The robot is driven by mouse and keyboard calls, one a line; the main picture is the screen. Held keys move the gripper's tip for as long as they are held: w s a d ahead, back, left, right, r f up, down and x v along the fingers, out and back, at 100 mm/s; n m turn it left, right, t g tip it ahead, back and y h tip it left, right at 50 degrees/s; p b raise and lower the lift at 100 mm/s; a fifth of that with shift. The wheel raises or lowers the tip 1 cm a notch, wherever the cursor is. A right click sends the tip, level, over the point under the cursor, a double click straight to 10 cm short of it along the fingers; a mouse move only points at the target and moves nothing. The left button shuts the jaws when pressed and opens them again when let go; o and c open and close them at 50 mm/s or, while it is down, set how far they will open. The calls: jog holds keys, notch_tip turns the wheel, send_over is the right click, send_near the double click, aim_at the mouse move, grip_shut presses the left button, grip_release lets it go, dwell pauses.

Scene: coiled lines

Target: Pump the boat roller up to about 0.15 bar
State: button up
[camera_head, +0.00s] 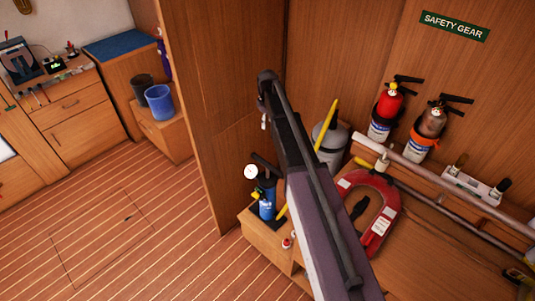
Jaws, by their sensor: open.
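A blue hand pump (267,205) with a black top stands on the low wooden bench, left of my arm. A round white gauge (251,171) sits at its upper left; its reading is too small to make out. I cannot pick out the boat roller with certainty. A grey rounded cylinder (330,137) stands behind my arm, partly hidden, and I cannot tell what it is. My arm crosses the middle of the view and covers part of the bench. My gripper cannot be made out.
A red horseshoe buoy (386,219) lies right of my arm. Two extinguishers, one red (388,104) and one brownish (430,124), hang on the wall. A pale rail (440,182) runs along the right. A blue bucket (159,101) stands farther back left. The striped floor (130,235) is clear.

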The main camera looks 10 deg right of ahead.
jog(key=b, duration=1.4)
send_near(268, 168)
jog(key=shift+w+d+r, duration=0.1)
jog(key=shift+w+r, duration=0.55)
jog(key=shift+w, duration=0.35)
jog(key=shift+f, duration=0.15)
notch_tip(268, 168, down, 14)
jog(key=b, duration=1.3)
jog(key=shift+r+b, duration=0.25)
jog(key=shift+b, duration=0.15)
grip_shut()
